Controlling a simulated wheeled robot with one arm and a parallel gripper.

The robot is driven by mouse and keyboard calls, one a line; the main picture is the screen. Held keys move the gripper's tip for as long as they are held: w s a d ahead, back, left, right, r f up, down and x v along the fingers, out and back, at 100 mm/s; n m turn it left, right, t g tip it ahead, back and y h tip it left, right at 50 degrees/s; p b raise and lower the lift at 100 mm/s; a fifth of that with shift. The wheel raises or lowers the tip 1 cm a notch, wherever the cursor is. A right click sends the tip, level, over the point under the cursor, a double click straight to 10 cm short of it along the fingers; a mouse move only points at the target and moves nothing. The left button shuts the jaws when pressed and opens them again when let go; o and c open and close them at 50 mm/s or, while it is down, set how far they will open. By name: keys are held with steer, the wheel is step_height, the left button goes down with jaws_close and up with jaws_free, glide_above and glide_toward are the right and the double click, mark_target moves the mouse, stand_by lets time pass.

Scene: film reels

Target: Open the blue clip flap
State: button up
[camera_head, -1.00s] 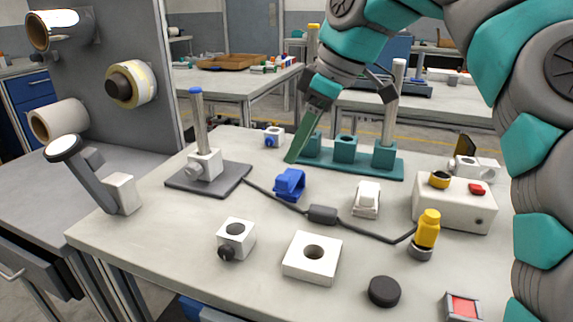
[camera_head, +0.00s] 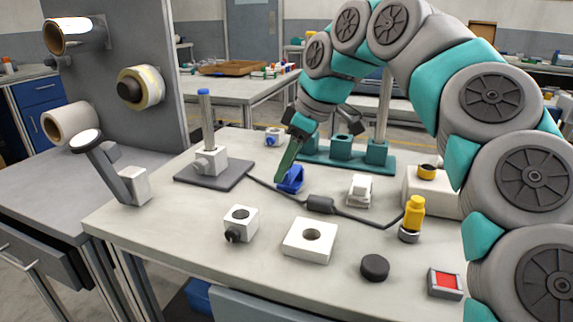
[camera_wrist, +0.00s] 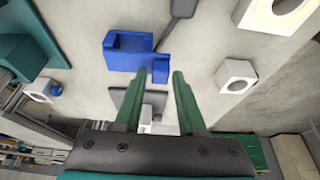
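The blue clip (camera_head: 291,179) sits on the white table, just left of the middle. In the wrist view the blue clip (camera_wrist: 125,54) shows a larger block and a smaller part at its right end. I cannot tell which part is the flap. My gripper (camera_head: 280,179) points down at the clip and partly overlaps it in the head view. The clip lies just beyond the fingertips, mostly to the left. Contact is not clear.
A black cable with a dark inline box (camera_head: 320,205) runs beside the clip. A post on a dark base (camera_head: 215,176) stands left, and a teal stand (camera_head: 345,160) behind. A white clip (camera_head: 360,190) and white block (camera_head: 310,240) are nearby.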

jaws_close()
stand_by(1.1)
